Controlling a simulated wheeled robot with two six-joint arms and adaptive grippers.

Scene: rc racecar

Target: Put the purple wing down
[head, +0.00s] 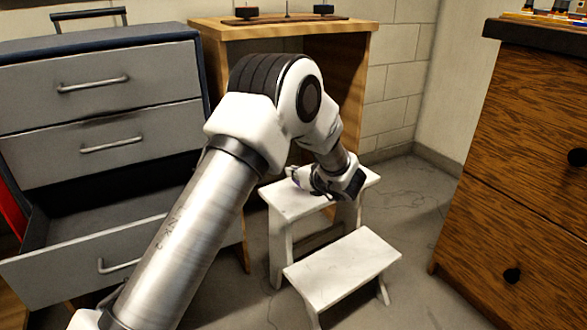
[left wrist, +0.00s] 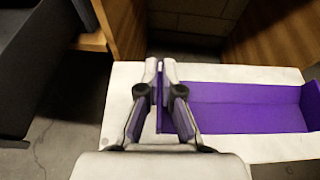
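The purple wing (left wrist: 245,108) shows in the left wrist view as a long flat piece with an upright plate at its right end. It lies over the white top of the step stool (left wrist: 130,75); I cannot tell whether it rests fully on it. My left gripper (left wrist: 160,70) is closed around the thin purple plate at the wing's left end. In the head view my left gripper (head: 296,178) is low at the stool's upper step (head: 285,205), and my arm and hand hide most of the wing. My right gripper is not in view.
A grey drawer cabinet (head: 95,115) stands left with its bottom drawer (head: 75,272) pulled out. A wooden table (head: 290,29) with car parts stands behind the stool. A brown wooden dresser (head: 530,150) is at right. The stool's lower step (head: 342,268) is bare.

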